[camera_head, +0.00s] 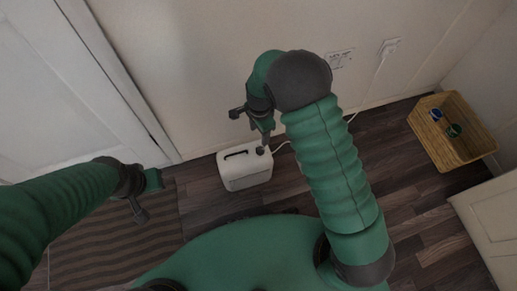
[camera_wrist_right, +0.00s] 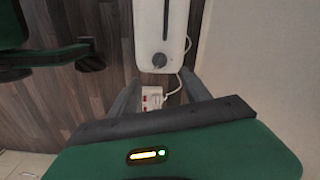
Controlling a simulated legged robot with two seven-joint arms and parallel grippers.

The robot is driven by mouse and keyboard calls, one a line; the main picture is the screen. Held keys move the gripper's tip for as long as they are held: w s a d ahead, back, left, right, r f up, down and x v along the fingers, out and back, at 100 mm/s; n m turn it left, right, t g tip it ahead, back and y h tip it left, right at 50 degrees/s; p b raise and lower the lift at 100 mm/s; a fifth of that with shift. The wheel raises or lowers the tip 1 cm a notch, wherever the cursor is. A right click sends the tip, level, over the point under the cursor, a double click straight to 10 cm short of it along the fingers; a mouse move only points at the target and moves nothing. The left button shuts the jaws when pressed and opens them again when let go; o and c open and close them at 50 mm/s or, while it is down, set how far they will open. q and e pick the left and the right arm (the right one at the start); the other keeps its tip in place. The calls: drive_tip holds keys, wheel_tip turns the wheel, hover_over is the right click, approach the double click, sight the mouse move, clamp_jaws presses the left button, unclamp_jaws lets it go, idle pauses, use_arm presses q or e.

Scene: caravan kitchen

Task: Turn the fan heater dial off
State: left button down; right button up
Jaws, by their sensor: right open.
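The white fan heater (camera_head: 243,175) stands on the wood floor close to the wall, with a dark slot on its top. Its dark round dial (camera_head: 260,150) is at the right end of the top.
A white cable (camera_head: 358,108) runs from the wall socket (camera_head: 390,47) towards the heater. A white box with red switches (camera_wrist_right: 152,97) shows between my right fingers. A wicker basket (camera_head: 452,158) is at the right. The striped mat (camera_head: 110,235) lies by the door.

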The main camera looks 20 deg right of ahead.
drive_tip(key=f+b, duration=0.2)
drive_tip(key=f, duration=0.1)
drive_tip(key=f+b, duration=0.2)
drive_tip(key=f, duration=0.2)
drive_tip(key=f+b, duration=0.1)
drive_tip(key=f, duration=0.3)
drive_tip(key=shift+d+f+b, duration=0.1)
drive_tip(key=shift+d+b, duration=0.15)
drive_tip(key=shift+b, duration=0.15)
drive_tip(key=shift+a+f, duration=0.1)
drive_tip(key=shift+f, duration=0.35)
drive_tip(key=shift+c, duration=0.3)
clamp_jaws()
